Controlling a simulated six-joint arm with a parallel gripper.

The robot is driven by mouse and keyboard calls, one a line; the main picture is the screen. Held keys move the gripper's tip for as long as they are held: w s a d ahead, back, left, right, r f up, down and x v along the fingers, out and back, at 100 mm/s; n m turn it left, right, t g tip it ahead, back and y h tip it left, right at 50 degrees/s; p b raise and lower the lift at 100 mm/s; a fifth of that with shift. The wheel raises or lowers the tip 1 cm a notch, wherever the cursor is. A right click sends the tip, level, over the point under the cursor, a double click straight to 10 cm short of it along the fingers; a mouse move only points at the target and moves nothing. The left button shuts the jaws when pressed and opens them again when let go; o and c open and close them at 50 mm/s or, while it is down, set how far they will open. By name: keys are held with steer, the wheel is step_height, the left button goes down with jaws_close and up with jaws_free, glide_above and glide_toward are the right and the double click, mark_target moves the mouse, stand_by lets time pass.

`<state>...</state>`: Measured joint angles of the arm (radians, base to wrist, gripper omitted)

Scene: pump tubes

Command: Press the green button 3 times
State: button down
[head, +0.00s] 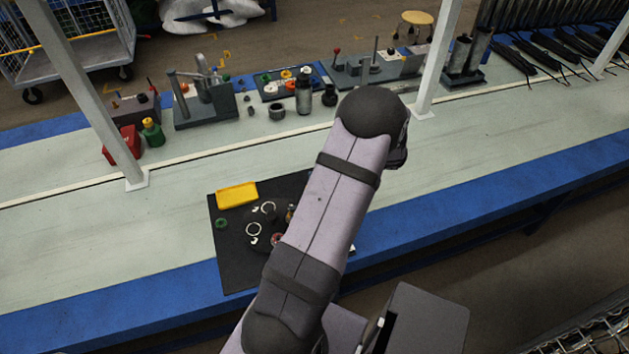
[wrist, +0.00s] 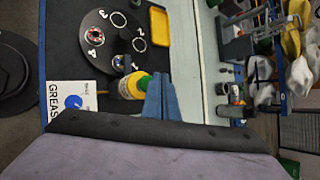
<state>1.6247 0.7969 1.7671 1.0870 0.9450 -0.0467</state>
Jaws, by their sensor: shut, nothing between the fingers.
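I cannot clearly make out a green button in either view. A small round green thing (head: 221,222) lies at the left of the black mat (head: 222,262) in the head view; I cannot tell whether it is a button. My gripper (wrist: 161,77) shows in the wrist view as blue-grey fingers, shut and empty. A yellow and green bottle (wrist: 133,86) is close to the left of the fingers there; I cannot tell whether they touch. In the head view my arm hides my fingers and part of the mat.
A black numbered disc (wrist: 105,35) carries rings beside a yellow tray (wrist: 159,27). A GREASE card (wrist: 70,98) lies near the mat's edge. At the back stand a red bin (head: 122,145), a green bottle (head: 153,132) and a grey fixture (head: 205,108). White posts (head: 90,95) rise from the bench.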

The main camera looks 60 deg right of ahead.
steer(key=shift+r+p, duration=1.55)
steer(key=shift+r, duration=0.95)
steer(key=s+a+f+n+g+y, duration=0.2)
steer(key=s+a+f+n+g, duration=0.15)
steer(key=a, duration=0.65)
steer(key=s+a+f+n+g+y, duration=0.3)
steer(key=s+a, duration=0.2)
steer(key=a, duration=0.4)
steer(key=w+a+r+n+g+h, duration=0.1)
steer(key=w+a+r+n+h, duration=0.1)
steer(key=w+a+r+n, duration=0.4)
steer(key=w+a+r+n+g+h, duration=0.15)
steer(key=w+a+n, duration=0.25)
steer(key=a+n, duration=0.55)
steer(key=w+a+r+n+h, duration=0.1)
steer(key=w+a+r+n, duration=0.4)
steer(key=a, duration=0.5)
step_height(320, 180, down, 61)
steer(key=b, duration=6)
steer(key=shift+d+n, duration=0.15)
steer(key=shift+n, duration=0.15)
